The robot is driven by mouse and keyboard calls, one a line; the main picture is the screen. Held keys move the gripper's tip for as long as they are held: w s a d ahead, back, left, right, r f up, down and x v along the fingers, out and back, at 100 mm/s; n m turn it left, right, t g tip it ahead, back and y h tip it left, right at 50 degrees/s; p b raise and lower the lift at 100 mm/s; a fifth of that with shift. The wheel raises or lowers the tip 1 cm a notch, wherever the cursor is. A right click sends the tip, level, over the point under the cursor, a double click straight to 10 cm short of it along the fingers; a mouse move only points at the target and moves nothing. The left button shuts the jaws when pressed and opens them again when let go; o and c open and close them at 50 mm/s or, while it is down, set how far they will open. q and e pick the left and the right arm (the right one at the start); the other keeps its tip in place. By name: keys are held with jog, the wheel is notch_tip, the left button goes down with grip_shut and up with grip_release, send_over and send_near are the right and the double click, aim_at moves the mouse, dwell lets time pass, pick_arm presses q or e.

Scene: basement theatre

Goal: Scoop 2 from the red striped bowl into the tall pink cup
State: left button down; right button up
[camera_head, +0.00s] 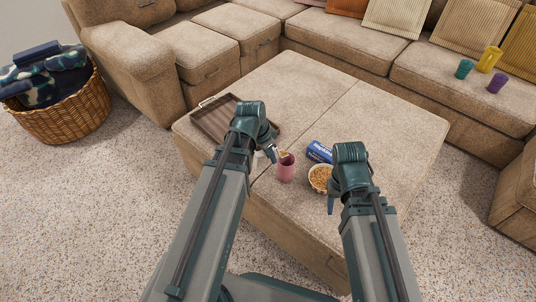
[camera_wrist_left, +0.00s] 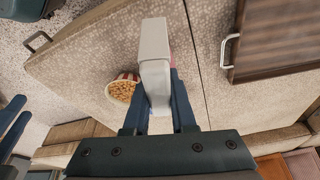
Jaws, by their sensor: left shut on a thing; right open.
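The tall pink cup (camera_head: 286,172) stands upright near the front edge of the ottoman. The red striped bowl (camera_head: 312,187), full of golden popcorn-like pieces, stands to its right; its striped rim also shows in the left wrist view (camera_wrist_left: 122,76). My left gripper (camera_head: 271,154) is shut on a pale scoop (camera_wrist_left: 154,52), whose head is over or beside the cup's mouth in the head view. The scoop's contents are hard to make out, and it hides most of the cup in the wrist view. My right gripper (camera_head: 331,204) is open and empty, just right of the bowl.
A blue box (camera_head: 319,151) lies behind the bowl. A brown tray (camera_head: 213,122) with metal handles lies left, partly behind my left arm. Teal, yellow and purple cups stand on the sofa (camera_head: 465,90). A wicker basket (camera_head: 66,116) stands far left. The ottoman's right part is clear.

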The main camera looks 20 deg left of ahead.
aim_at(278, 151)
pick_arm(q)
jog(key=shift+w+d+r+g+y+p, duration=0.45)
jog(key=shift+w+r+g+y+p, duration=0.1)
jog(key=shift+w+g+y+p, duration=0.2)
jog(key=shift+w+d+r+g+y, duration=0.15)
jog(key=shift+w+d+g+y, duration=0.15)
jog(key=shift+g+y, duration=0.25)
jog(key=shift+w+d+r+g+y, duration=0.1)
jog(key=shift+w+d+g+y, duration=0.15)
jog(key=shift+w+g+y, duration=0.25)
jog(key=shift+w+d+r+g+y, duration=0.1)
jog(key=shift+w+d+g+y, duration=0.15)
jog(key=shift+g, duration=0.45)
jog(key=shift+w+d+r+g+y+b, duration=0.1)
jog(key=shift+d+r+g+y+b, duration=0.15)
jog(key=shift+g+y+b, duration=0.4)
jog(key=shift+w+d, duration=0.1)
